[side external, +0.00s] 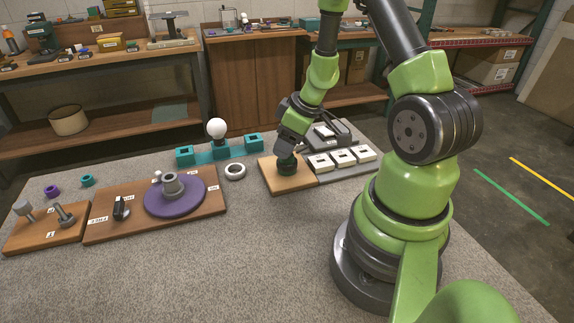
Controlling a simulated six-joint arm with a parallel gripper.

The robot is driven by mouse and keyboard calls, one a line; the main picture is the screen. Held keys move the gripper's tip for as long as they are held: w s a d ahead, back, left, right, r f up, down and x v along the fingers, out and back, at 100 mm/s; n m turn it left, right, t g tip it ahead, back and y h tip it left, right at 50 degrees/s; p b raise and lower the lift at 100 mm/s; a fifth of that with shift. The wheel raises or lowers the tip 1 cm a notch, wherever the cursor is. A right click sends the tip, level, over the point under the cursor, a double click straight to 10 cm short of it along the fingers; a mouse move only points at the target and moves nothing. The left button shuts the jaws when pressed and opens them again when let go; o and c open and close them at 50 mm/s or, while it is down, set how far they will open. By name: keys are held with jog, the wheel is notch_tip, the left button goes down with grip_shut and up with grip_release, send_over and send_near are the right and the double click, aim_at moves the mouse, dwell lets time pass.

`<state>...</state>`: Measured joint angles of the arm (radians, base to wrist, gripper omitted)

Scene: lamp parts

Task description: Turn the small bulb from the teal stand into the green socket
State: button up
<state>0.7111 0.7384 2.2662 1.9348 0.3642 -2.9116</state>
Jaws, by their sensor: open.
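The teal stand (220,152) is at the back of the grey table. One round white bulb (216,127) stands upright above its middle; its two end holders look empty. I see no other bulb, so I cannot tell whether this is the small one. The dark green socket (287,168) sits on a light wooden board (290,184) right of the stand. My gripper (287,154) points down directly over the socket, its fingers at or around the socket's top. It is open. The fingertips and the socket's mouth are mostly hidden, so I cannot tell whether a bulb is between them.
A white ring (235,171) lies between the stand and the socket board. White square blocks (343,157) sit on a grey tray to the right. A purple disc (175,197) with a grey fitting is on a brown board at left. The front of the table is clear.

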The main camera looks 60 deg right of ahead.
jog(key=n+y, duration=0.1)
jog(key=n, duration=0.2)
jog(key=n+y, duration=0.1)
jog(key=n, duration=0.2)
jog(key=shift+d+g, duration=0.15)
jog(key=shift+g, duration=0.25)
jog(key=n+g+y, duration=0.1)
jog(key=n, duration=0.2)
jog(key=n+g, duration=0.1)
jog(key=n, duration=0.2)
jog(key=shift+w+y, duration=0.15)
jog(key=shift+y, duration=0.25)
jog(key=n+g, duration=0.1)
jog(key=n, duration=0.3)
jog(key=shift+w+n+g, duration=0.1)
jog(key=shift+n+g, duration=0.3)
jog(key=n+g, duration=0.1)
jog(key=n, duration=0.2)
jog(key=shift+c, duration=0.2)
jog(key=c, duration=0.6)
jog(key=m+t, duration=0.1)
jog(key=m, duration=0.4)
jog(key=shift+t, duration=0.4)
jog(key=shift+m+t, duration=0.3)
jog(key=shift+m, duration=0.6)
